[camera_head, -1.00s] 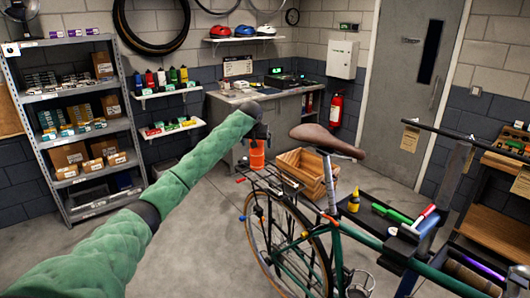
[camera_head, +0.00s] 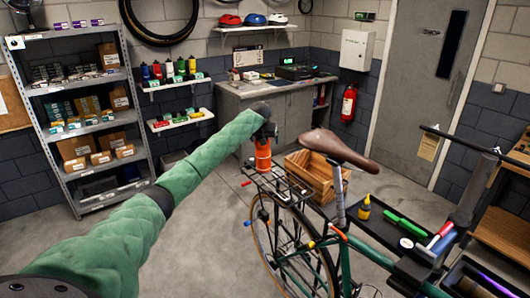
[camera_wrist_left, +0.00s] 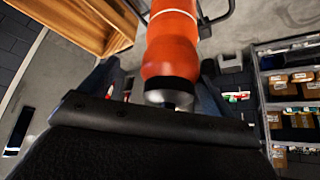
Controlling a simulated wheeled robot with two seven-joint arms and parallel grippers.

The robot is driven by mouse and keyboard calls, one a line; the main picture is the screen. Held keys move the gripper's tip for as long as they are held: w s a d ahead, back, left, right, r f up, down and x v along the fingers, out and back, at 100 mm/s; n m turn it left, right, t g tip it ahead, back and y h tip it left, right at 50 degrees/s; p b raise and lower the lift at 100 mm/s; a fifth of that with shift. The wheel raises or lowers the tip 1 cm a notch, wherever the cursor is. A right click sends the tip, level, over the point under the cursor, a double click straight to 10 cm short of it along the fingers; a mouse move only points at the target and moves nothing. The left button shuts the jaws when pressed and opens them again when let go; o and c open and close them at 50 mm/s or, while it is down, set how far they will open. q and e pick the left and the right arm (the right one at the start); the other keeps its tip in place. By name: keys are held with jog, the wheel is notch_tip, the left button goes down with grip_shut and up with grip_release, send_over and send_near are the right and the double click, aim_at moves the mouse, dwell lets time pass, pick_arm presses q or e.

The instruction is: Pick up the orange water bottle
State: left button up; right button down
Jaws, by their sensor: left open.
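The orange water bottle (camera_head: 262,158) stands upright at the bike's rear rack (camera_head: 277,183). My left gripper (camera_head: 265,133) is at its top, reaching in from the left. In the left wrist view the orange bottle (camera_wrist_left: 171,48) with its grey and black cap (camera_wrist_left: 168,97) lies between the two dark fingers of my open left gripper (camera_wrist_left: 155,88). I cannot tell whether either finger touches it. The gripper hides part of the bottle's top in the head view. My right gripper is out of view.
The bike's brown saddle (camera_head: 340,147) is right of the bottle. A wooden crate (camera_head: 312,176) stands on the floor behind the rack. A tool tray with a yellow bottle (camera_head: 364,208) is at the right. A grey workbench (camera_head: 235,108) is behind. The floor at left is open.

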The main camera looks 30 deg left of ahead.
pick_arm(q)
jog(key=shift+s+a+p, duration=0.1)
jog(key=shift+a+p, duration=0.2)
jog(key=shift+a, duration=0.1)
jog(key=shift+a+f, duration=0.2)
jog(key=shift+f, duration=0.15)
jog(key=shift+w+f+p, duration=0.3)
jog(key=shift+f+p, duration=0.05)
jog(key=shift+p, duration=0.05)
jog(key=shift+w+d+f, duration=0.1)
jog(key=shift+w+f, duration=0.3)
jog(key=shift+f, duration=0.05)
jog(key=shift+s+r, duration=0.1)
jog(key=shift+s, duration=0.1)
jog(key=c, duration=1.8)
jog(key=shift+o, duration=0.2)
